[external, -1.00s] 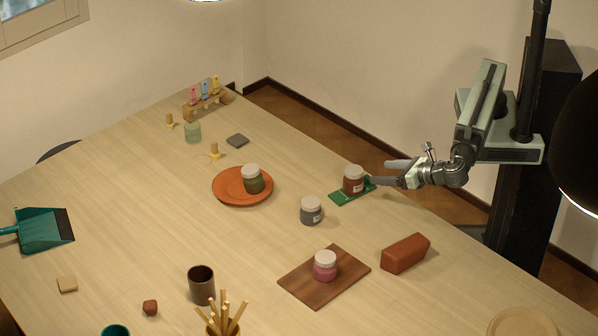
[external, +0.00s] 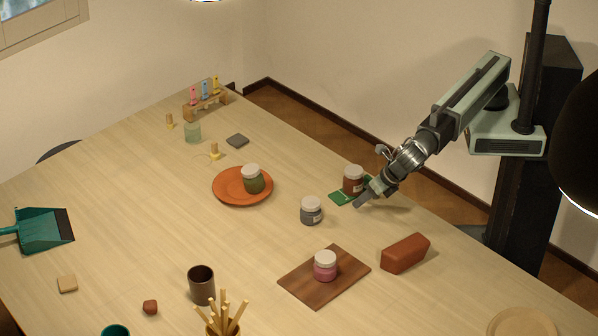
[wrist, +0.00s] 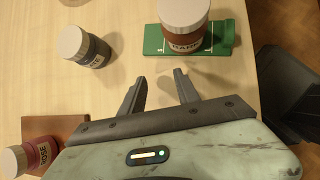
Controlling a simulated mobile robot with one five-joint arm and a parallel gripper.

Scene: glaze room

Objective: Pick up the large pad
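Two flat pads lie on the table in the external view. The dark grey pad (external: 237,140) lies at the far side near a glass jar and looks the larger; the beige pad (external: 67,283) lies at the lower left. I cannot tell for certain which is called the large pad. Neither shows in the wrist view. My gripper (external: 366,196) is over the table's right edge, beside the green mat and far from both pads. In the wrist view, my gripper (wrist: 159,76) has its fingers apart with nothing between them.
A brown-glaze jar (external: 353,180) stands on the green mat (wrist: 217,47) close to my fingers. A grey jar (external: 311,211), a red block (external: 405,253) and a rose jar (external: 325,265) on a wooden board (external: 300,286) are nearby. An olive jar stands on an orange plate (external: 228,196).

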